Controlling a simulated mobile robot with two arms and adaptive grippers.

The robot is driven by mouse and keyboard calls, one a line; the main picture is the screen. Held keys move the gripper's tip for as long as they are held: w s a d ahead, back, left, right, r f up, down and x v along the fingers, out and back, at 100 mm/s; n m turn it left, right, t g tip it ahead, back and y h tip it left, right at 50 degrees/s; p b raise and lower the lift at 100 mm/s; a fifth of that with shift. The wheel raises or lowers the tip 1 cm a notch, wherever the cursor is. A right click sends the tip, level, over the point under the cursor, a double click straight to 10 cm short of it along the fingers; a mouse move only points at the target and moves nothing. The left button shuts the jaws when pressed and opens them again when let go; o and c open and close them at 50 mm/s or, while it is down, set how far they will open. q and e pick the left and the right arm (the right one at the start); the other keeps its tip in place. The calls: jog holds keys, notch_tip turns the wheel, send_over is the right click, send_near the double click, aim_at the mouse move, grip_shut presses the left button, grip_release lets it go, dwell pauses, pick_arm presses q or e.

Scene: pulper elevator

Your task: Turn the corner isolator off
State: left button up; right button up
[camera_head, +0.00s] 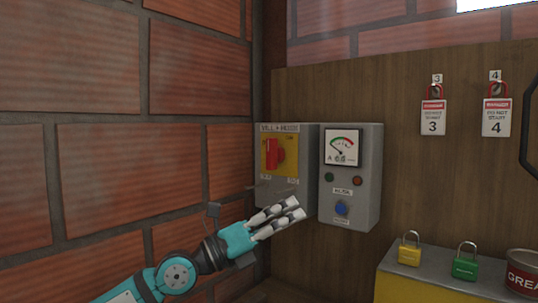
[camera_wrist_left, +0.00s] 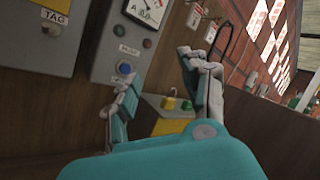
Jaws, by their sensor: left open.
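The corner isolator is a grey box (camera_head: 283,192) on the wooden panel beside the brick corner. It has a yellow plate (camera_head: 291,146) with a red rotary handle (camera_head: 272,154), which stands upright. In the left wrist view part of the grey box (camera_wrist_left: 28,40) shows at the upper left, with a "TAG" label; the red handle is out of that view. My left gripper (camera_head: 298,207) is open and empty, just below the isolator box and apart from the handle. Its two fingers (camera_wrist_left: 155,80) show spread in the left wrist view. My right gripper is not seen.
A grey meter box (camera_head: 367,160) with a dial and a blue button (camera_head: 341,208) stands right of the isolator. Danger tags (camera_head: 433,116) hang further right. A yellow padlock (camera_head: 409,252), a green padlock (camera_head: 465,264) and a tin (camera_head: 523,275) stand on a ledge. The brick wall (camera_head: 100,170) bounds the left.

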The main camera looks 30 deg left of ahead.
pick_arm(q)
jog(key=s+a+r+m+y, duration=0.1)
jog(key=a+r+y, duration=0.4)
jog(key=a, duration=0.3)
jog(key=s+a+r+m+y, duration=0.1)
jog(key=s+a+r+y, duration=0.1)
jog(key=a+r+y, duration=0.45)
jog(key=p, duration=0.7)
send_near(269, 153)
jog(key=shift+h, duration=0.25)
jog(key=w+p, duration=0.5)
jog(key=w, duration=0.4)
jog(key=shift+w+r+p, duration=0.15)
jog(key=shift+p, duration=0.15)
jog(key=shift+w+d, duration=0.1)
jog(key=shift+w, duration=0.25)
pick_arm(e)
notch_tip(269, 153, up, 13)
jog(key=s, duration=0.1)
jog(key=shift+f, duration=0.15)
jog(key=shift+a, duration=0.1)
pick_arm(q)
grip_shut()
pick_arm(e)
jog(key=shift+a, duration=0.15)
